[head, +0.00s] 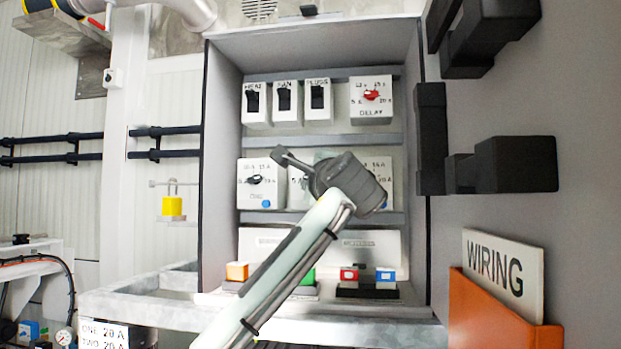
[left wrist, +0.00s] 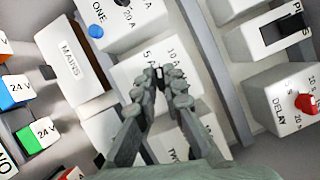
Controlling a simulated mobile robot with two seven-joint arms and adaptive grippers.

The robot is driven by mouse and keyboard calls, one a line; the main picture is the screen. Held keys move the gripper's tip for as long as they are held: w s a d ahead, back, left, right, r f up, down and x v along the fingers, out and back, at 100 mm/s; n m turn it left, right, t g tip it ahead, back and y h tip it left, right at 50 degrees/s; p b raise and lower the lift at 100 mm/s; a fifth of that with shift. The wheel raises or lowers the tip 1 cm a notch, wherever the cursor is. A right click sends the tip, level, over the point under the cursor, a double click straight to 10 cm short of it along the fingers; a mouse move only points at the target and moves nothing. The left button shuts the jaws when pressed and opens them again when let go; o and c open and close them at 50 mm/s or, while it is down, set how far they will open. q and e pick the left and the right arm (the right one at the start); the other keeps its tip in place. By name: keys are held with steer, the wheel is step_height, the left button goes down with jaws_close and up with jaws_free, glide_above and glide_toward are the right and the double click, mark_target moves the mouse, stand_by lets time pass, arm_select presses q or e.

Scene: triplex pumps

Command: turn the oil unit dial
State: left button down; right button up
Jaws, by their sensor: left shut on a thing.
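Several white dial units stand in a grey cabinet. In the lower row, a middle unit (head: 297,190) is mostly hidden behind my left arm in the head view. The left wrist view shows this white unit (left wrist: 135,75), with 5 A and 10 A marks, between the ONE unit and the TWO unit; its name is not readable. My left gripper (left wrist: 158,82) is shut on its small dark dial (left wrist: 159,71), mostly covered by the fingertips. In the head view the fingertips are hidden behind my wrist. My right gripper is not in view.
The ONE unit (head: 262,184) is close on the left, a partly covered unit (head: 378,167) on the right. Switches (head: 287,103) and the DELAY unit (head: 371,100) with a red dial sit above. Coloured blocks (head: 237,271) are below. Dark brackets (head: 515,164) protrude at the right.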

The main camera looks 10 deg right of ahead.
arm_select(q)
steer(key=c, duration=1.6)
jaws_free()
steer(key=s, duration=0.4)
steer(key=s+f, duration=0.1)
steer(key=s, duration=0.7)
steer(key=shift+a+f, duration=0.1)
steer(key=shift+f, duration=0.05)
